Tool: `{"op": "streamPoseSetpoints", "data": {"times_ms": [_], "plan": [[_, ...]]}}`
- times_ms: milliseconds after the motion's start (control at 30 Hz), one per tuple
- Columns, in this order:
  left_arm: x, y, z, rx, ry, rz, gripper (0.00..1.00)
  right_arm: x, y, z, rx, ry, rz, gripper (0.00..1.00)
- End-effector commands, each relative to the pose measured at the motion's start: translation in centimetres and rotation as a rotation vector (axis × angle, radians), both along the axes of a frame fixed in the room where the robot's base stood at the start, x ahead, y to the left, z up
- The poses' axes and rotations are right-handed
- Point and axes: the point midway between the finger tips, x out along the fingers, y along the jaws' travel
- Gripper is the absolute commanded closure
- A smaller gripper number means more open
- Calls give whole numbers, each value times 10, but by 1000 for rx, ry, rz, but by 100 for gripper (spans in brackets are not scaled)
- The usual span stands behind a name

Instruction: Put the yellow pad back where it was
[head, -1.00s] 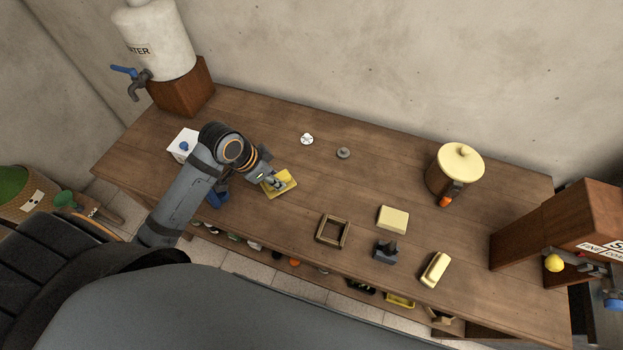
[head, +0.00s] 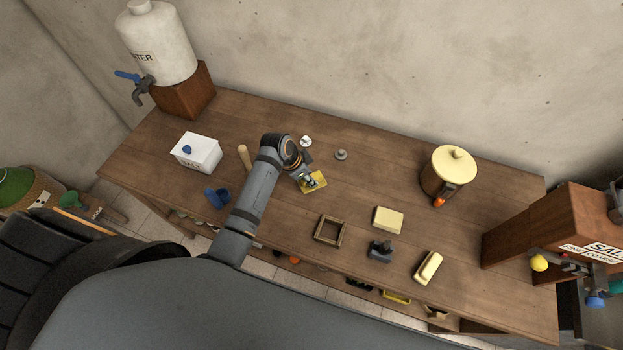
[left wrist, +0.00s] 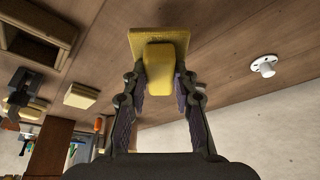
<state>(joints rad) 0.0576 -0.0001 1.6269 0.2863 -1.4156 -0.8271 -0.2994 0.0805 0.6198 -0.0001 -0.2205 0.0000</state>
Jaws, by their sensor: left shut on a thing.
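The yellow pad (head: 319,184) is a flat square with a raised block-like grip on top. My left gripper (head: 311,183) is shut on it, above the middle of the bench in the head view. In the left wrist view the pad (left wrist: 159,38) is beyond the fingers, with its yellow grip (left wrist: 159,72) between the two fingertips of the left gripper (left wrist: 160,85). I cannot tell how high the pad is above the wood. My right gripper is in no view.
A wooden frame (head: 317,229), pale yellow block (head: 388,220), dark stamp-like tool (head: 380,251) and yellow bar (head: 428,267) lie to the right. A white box (head: 195,156) and blue object (head: 216,197) are left. White and grey discs (head: 341,155) lie behind. Bare wood surrounds them.

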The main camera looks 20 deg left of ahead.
Motion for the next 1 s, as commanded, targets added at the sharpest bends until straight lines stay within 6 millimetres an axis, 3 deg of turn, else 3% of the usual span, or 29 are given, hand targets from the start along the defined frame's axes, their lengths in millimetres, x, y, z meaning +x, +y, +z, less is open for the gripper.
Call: {"op": "streamPoseSetpoints", "data": {"times_ms": [267,433,800,833,1000], "plan": [[9,-5,-13,-2,1,1,98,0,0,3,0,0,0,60],[8,-4,-39,0,2,1,98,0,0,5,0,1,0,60],[8,-4,-46,0,0,2,98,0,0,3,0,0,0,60],[8,-4,-46,-1,1,2,71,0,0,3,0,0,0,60],[8,-4,-45,-1,1,2,50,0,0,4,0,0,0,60]]}}
